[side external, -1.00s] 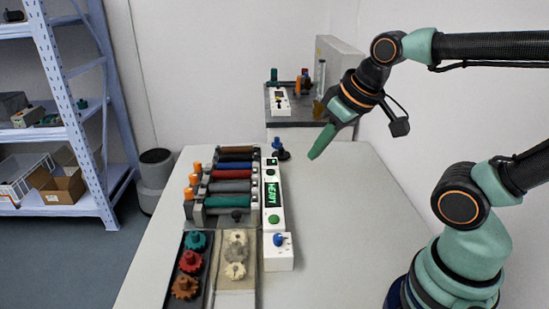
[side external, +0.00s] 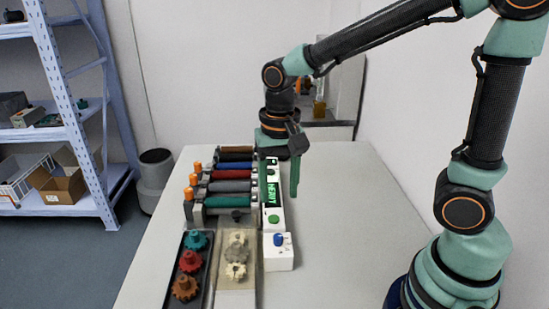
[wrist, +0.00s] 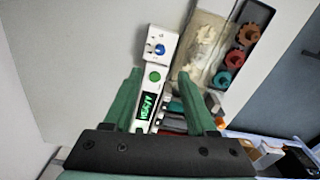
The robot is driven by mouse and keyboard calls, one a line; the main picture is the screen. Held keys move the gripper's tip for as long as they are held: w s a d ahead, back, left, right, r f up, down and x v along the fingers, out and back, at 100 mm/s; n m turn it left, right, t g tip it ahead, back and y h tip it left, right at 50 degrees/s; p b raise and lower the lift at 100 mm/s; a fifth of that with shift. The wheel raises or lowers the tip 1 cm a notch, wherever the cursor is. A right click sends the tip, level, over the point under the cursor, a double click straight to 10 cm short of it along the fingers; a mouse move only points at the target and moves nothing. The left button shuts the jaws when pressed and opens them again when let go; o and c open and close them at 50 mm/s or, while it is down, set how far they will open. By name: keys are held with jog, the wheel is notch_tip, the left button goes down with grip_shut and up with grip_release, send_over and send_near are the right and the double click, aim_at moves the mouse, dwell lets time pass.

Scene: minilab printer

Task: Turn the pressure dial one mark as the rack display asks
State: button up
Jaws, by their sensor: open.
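The blue pressure dial (side external: 279,239) sits on a small white box (side external: 279,259) at the near end of the white display panel. It also shows in the wrist view (wrist: 159,49), above the space between the fingertips; its exact mark is too small to read. The rack display (side external: 272,193) shows green letters that look like HEAVY; it also shows in the wrist view (wrist: 147,106). My gripper (side external: 279,192) is open and empty, its green fingers pointing down around the display panel, farther back than the dial and not touching it.
A rack of coloured rollers (side external: 228,187) with orange end knobs stands left of the panel. A green button (side external: 274,219) lies between display and dial. A dark tray of coloured gears (side external: 192,262) and a beige tray (side external: 236,285) lie at the near left. The table's right side is clear.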

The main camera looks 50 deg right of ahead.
aim_at(278, 236)
notch_tip(278, 236, down, 12)
jog(key=shift+f, duration=0.15)
dwell(0.4)
grip_shut()
